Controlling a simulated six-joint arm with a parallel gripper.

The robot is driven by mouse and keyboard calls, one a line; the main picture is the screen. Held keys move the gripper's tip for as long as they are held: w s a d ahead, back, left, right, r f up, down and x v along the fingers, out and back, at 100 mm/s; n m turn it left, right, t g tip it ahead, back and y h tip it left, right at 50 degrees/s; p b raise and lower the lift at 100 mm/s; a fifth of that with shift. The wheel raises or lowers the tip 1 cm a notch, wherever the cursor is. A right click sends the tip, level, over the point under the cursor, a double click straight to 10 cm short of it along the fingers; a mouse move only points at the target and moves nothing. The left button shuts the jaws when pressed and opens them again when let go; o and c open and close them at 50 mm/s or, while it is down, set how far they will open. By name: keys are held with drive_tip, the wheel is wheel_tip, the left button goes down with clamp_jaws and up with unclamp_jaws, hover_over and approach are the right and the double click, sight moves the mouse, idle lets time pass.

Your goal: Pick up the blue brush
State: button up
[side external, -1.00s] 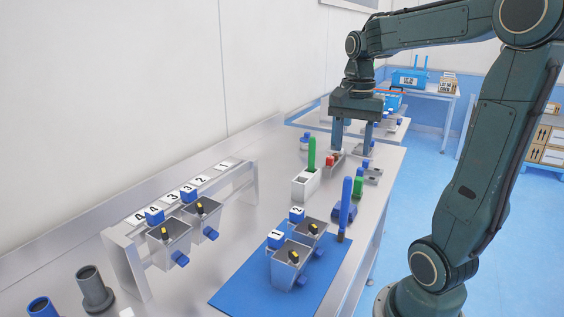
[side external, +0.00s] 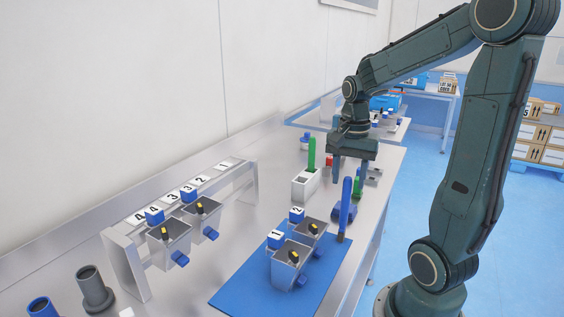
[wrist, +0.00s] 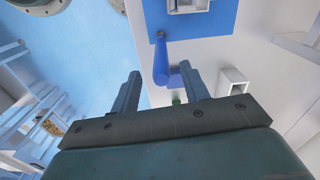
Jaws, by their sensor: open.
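In the wrist view the blue brush (wrist: 163,68) shows as a blue shaft just beyond and between the fingertips. My gripper (side external: 349,176) is above and slightly behind the brush, pointing down, open and empty. In the wrist view my gripper (wrist: 159,76) has its two fingers well apart. I cannot tell the exact gap between fingertips and brush top.
A blue mat (side external: 232,295) in front carries two metal bins. A metal rack (side external: 128,262) with numbered bins stands at the left. A green item (side external: 358,187) is close behind the brush.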

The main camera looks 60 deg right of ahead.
sight(344, 210)
wheel_tip(344, 210, down, 5)
drive_tip(key=shift+f, duration=0.1)
idle(0.5)
idle(0.3)
clamp_jaws()
